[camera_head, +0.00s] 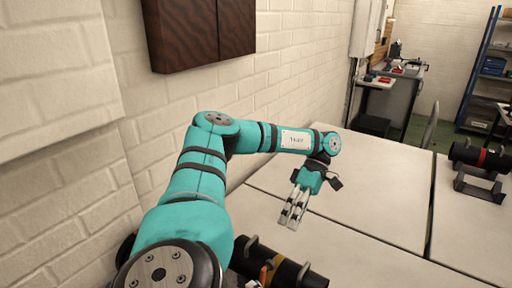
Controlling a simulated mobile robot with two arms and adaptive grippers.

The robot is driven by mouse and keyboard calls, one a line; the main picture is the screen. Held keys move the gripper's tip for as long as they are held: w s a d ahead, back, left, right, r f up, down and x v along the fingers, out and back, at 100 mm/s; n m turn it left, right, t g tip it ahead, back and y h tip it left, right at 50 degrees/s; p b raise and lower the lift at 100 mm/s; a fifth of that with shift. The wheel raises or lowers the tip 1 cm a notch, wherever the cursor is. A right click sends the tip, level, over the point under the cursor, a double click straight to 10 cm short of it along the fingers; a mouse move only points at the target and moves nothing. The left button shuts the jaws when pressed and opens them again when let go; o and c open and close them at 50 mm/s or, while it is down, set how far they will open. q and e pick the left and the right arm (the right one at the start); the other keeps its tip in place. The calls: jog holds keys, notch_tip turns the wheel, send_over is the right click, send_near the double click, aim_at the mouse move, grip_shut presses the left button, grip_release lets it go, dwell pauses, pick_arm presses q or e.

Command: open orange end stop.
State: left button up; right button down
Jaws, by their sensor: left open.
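A black cylinder (300,274) lies at the bottom of the view, partly cut off by the lower edge and partly hidden behind my left arm. An orange piece (268,272), which looks like the orange end stop, sits on it near grey brackets. My left gripper (290,222) is open and empty, pointing down above the white table, beyond the cylinder and apart from it. My right gripper is not in view.
The white table (370,222) is clear around the left gripper. Another black cylinder with a red band (482,157) rests on a dark stand at the right. A brick wall (290,75) runs along the left. A workbench (385,95) and blue shelves (490,65) stand at the back.

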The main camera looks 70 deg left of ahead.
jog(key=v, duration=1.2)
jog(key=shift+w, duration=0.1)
